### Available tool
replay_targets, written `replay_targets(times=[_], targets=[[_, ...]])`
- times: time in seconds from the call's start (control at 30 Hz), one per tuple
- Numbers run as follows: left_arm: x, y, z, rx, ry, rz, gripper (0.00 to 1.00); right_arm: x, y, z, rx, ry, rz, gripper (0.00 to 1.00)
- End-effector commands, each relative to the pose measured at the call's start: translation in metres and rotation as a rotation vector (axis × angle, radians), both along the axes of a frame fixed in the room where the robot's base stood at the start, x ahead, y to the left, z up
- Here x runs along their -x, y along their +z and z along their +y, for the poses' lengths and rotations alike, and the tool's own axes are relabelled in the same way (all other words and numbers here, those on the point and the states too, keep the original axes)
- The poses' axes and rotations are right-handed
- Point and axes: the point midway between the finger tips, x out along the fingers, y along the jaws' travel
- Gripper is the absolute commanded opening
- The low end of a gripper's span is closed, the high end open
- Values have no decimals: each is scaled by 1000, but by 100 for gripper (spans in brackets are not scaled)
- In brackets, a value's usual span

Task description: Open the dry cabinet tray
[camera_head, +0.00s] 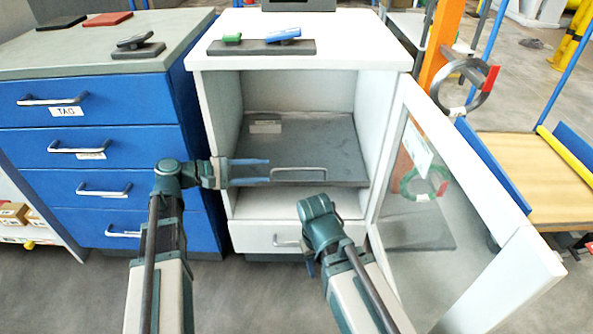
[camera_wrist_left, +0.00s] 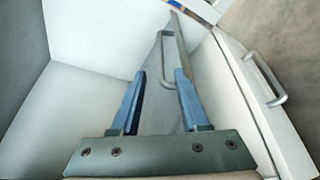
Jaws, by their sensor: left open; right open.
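The dry cabinet (camera_head: 215,110) is white, and its glass door (camera_head: 435,215) stands swung open to the right. Inside lies the dark grey tray (camera_head: 345,135), with a metal handle (camera_head: 298,168) on its front edge. My left gripper (camera_head: 268,171) is open and empty at the tray's front left, fingers pointing right toward the handle. In the left wrist view the handle (camera_wrist_left: 172,62) is just beyond the blue fingertips (camera_wrist_left: 159,76), nearer the right finger; contact is unclear. My right gripper (camera_head: 310,267) is low before the cabinet's lower drawer, mostly hidden by its own wrist.
The lower drawer (camera_head: 262,236) has its own handle, also seen in the left wrist view (camera_wrist_left: 270,78). A blue drawer cabinet (camera_head: 90,185) stands close on the left. Tools lie on both cabinet tops. The open door limits room on the right, beside a cart (camera_head: 545,165).

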Motion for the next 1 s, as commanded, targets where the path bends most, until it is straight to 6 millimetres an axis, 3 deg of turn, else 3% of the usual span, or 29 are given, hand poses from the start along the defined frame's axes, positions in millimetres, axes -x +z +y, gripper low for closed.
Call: replay_targets(times=[0.2,0.5,0.7,1.0], targets=[[-15,-13,-44,0,-5,0,45,0,-13,0,0,0,0,50],[-30,-22,-88,0,-3,1,45,0,-22,0,0,0,0,50],[-34,-24,-100,0,-1,0,45,0,-24,0,0,0,0,50],[-35,-24,-102,-1,-1,0,45,0,-24,0,0,0,0,50]])
